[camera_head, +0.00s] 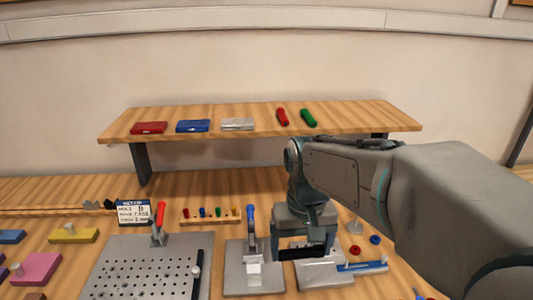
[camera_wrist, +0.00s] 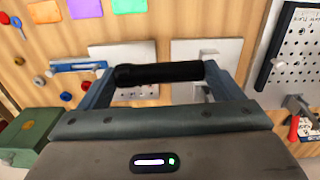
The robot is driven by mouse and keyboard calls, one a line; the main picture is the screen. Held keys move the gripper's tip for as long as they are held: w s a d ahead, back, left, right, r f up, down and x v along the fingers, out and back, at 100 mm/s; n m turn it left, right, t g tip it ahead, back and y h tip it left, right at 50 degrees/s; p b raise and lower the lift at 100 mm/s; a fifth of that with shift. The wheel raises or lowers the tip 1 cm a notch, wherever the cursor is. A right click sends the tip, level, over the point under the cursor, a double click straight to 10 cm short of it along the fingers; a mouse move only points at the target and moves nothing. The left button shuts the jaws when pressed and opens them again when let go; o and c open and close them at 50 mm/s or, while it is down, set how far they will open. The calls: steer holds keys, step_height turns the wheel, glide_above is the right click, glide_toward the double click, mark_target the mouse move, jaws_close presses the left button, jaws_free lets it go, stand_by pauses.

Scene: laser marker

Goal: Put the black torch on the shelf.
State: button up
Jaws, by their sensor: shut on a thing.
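The black torch (camera_wrist: 160,74) lies crosswise between the two fingers of my gripper (camera_wrist: 155,85) in the wrist view. The gripper is shut on it, with one finger at each end. In the head view the torch (camera_head: 301,252) shows as a dark bar under my gripper (camera_head: 303,240), above the grey plates of the bench. Its exact height over the bench is hard to tell. The wooden shelf (camera_head: 350,117) stands behind and above. A red torch (camera_head: 282,117) and a green torch (camera_head: 308,118) lie on it.
Red, blue and silver flat cases (camera_head: 193,126) lie on the shelf's left and middle. The shelf's right end is bare. A perforated plate (camera_head: 145,270), a clamp with a blue handle (camera_head: 251,225) and a peg rack (camera_head: 211,215) stand on the bench.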

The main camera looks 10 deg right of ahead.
steer(key=w+d+r+n+p, duration=0.4)
steer(key=w+r+n, duration=0.3)
steer(key=w+r, duration=0.3)
steer(key=w+d+r+n+p, duration=0.5)
steer(key=w+r+n, duration=0.25)
steer(key=w, duration=0.35)
steer(key=w+d+r+n+p, duration=0.4)
steer(key=w+d+n, duration=0.15)
steer(key=d, duration=0.25)
steer(key=w+d+r+n+p, duration=0.4)
steer(key=d+n, duration=0.2)
steer(key=d, duration=0.2)
steer(key=shift+n+t+h, duration=0.3)
steer(key=shift+t+h, duration=0.1)
steer(key=w+a+f, duration=0.2)
steer(key=w+a+f+p, duration=0.1)
steer(key=w+a+f, duration=0.1)
steer(key=w+a, duration=0.1)
steer(key=w+a+f+p, duration=0.1)
steer(key=w+a+f, duration=0.1)
steer(key=a, duration=0.1)
steer(key=shift+w+a+f, duration=0.1)
steer(key=shift+w+f, duration=0.2)
steer(key=shift+w+a+f, duration=0.1)
steer(key=shift+w+f, duration=0.1)
steer(key=shift+f, duration=0.1)
steer(key=shift+s+f, duration=0.15)
steer(key=shift+f, duration=1.75)
